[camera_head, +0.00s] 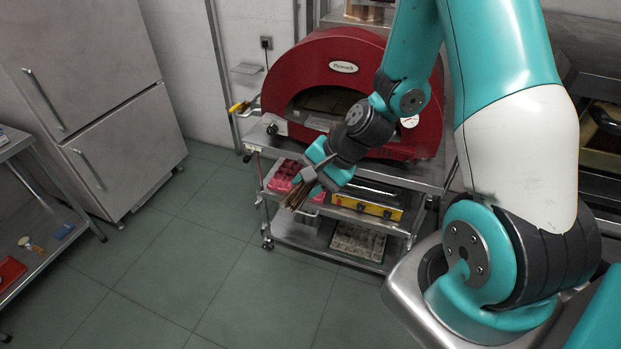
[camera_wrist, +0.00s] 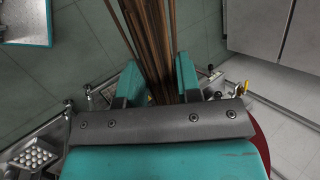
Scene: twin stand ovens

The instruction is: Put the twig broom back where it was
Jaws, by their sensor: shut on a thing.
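The twig broom (camera_head: 298,194) is a bundle of thin brown twigs held in my gripper (camera_head: 322,172), in front of the red oven's stand in the head view. In the wrist view, the broom (camera_wrist: 160,45) runs up from between the two teal fingers of my gripper (camera_wrist: 160,82), which are shut on it. The twigs point away from the palm, toward the floor side. The rest of the broom is hidden behind the gripper body.
A red oven (camera_head: 345,60) stands on a steel wheeled stand (camera_head: 290,235) with lower shelves. A red tray (camera_head: 286,176) and a yellow-fronted unit (camera_head: 368,205) sit on its middle shelf. A steel table (camera_head: 45,225) and fridge (camera_head: 120,150) are at left. The floor (camera_head: 200,260) between is clear.

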